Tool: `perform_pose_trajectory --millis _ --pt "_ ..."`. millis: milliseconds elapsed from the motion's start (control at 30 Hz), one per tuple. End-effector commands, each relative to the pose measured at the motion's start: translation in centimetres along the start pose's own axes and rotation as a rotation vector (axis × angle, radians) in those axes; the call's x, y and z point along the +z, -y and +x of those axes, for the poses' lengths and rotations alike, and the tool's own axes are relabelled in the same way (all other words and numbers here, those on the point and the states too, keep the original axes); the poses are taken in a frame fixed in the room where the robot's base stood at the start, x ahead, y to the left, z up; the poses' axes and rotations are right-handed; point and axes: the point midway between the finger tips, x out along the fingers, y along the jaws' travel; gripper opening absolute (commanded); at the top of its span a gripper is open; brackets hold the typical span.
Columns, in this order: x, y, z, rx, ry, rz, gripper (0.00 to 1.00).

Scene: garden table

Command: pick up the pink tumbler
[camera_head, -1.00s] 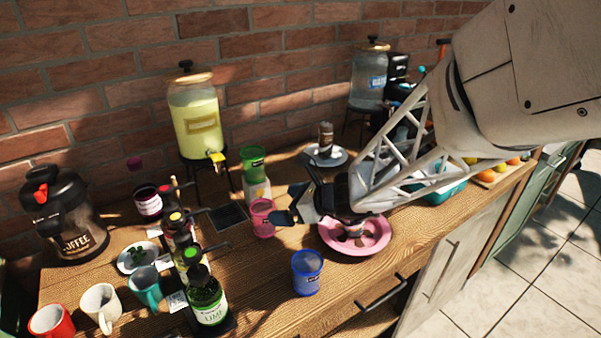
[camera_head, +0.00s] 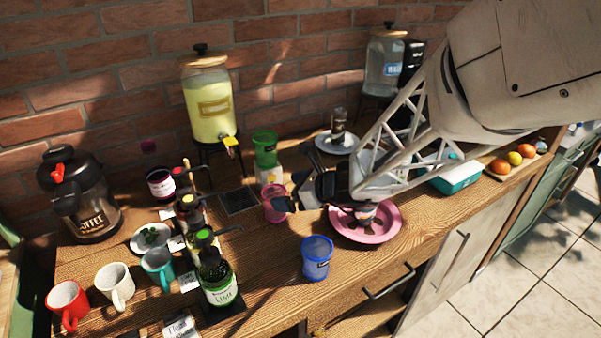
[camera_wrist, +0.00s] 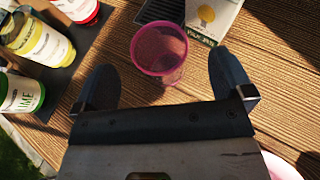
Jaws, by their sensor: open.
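The pink tumbler (camera_head: 273,203) stands upright on the wooden counter, left of the pink plate. In the wrist view the pink tumbler (camera_wrist: 160,50) is seen from above, ahead of the fingers and roughly centred between them. My gripper (camera_head: 290,192) is open beside it on its right; its two dark fingers (camera_wrist: 165,82) are spread wide in the wrist view. Nothing is held. In the head view the gripper partly covers the tumbler's right side, and I cannot tell whether a finger touches it.
A green tumbler (camera_head: 265,148) stands behind, with a lemon-marked carton (camera_wrist: 213,17) close by the pink tumbler. Syrup bottles (camera_head: 217,280) stand to the left. A blue tumbler (camera_head: 317,258) stands in front. The pink plate (camera_head: 391,226) lies under my wrist.

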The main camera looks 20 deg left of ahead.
Motion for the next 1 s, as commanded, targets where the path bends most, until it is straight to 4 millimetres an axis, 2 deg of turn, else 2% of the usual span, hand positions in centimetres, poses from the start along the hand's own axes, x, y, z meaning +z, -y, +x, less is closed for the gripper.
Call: perform_pose_trajectory --millis 167,533,1000 --pt "-0.1 -0.1 1.0 0.002 -0.001 0.0 0.99" --pt "-0.2 -0.2 4.6 0.002 -0.001 0.001 0.99" --pt "-0.1 -0.2 5.1 0.0 0.0 0.0 0.99"
